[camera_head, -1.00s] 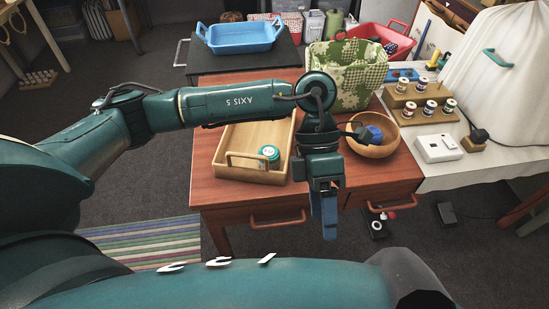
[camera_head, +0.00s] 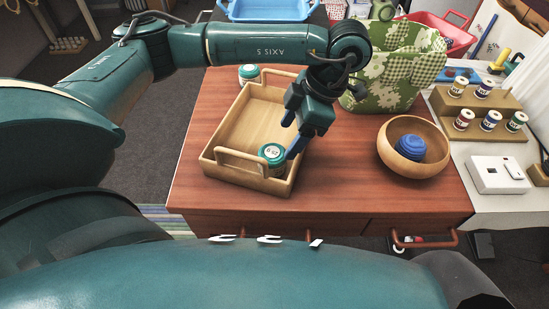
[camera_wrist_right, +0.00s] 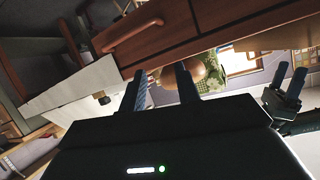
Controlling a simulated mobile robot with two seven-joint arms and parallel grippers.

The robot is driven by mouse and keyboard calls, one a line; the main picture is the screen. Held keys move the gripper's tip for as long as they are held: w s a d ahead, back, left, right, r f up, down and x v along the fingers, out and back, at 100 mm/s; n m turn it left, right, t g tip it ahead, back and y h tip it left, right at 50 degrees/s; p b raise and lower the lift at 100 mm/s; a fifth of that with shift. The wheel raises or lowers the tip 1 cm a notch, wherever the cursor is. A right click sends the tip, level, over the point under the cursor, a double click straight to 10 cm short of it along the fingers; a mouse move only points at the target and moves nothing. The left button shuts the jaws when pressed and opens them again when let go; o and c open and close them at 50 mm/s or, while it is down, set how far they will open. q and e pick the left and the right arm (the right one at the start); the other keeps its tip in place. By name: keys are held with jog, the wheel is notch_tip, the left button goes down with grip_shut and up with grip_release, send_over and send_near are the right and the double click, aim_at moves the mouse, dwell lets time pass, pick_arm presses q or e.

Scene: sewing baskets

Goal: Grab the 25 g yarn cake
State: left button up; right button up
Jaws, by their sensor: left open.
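A teal-topped yarn cake (camera_head: 271,157) with a pale round label stands in the near right corner of the wooden tray (camera_head: 222,130). Its label is too small to read surely. A similar teal-topped cake (camera_head: 249,74) stands behind the tray, partly hidden by it. A blue yarn cake (camera_head: 411,148) lies in the round wooden bowl (camera_head: 439,158). My left gripper (camera_head: 291,133) is open and empty, its blue fingers over the tray's right side, just above and right of the cake inside. My right gripper (camera_wrist_right: 161,72) is open and empty, near the drawer fronts.
A green patterned fabric basket (camera_head: 395,70) stands behind the bowl. The tray's raised handle (camera_head: 238,158) is at its near side. Thread spools on a wooden stand (camera_head: 480,130) and a white box (camera_head: 498,174) are at right. The table is clear between tray and bowl.

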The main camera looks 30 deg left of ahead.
aim_at(278, 151)
pick_arm(q)
jog(key=b+x, duration=0.1)
jog(key=x, duration=0.8)
jog(key=shift+w+f+b, duration=0.1)
jog(key=shift+f+b, duration=0.15)
jog(key=shift+b, duration=0.15)
jog(key=c, duration=0.8)
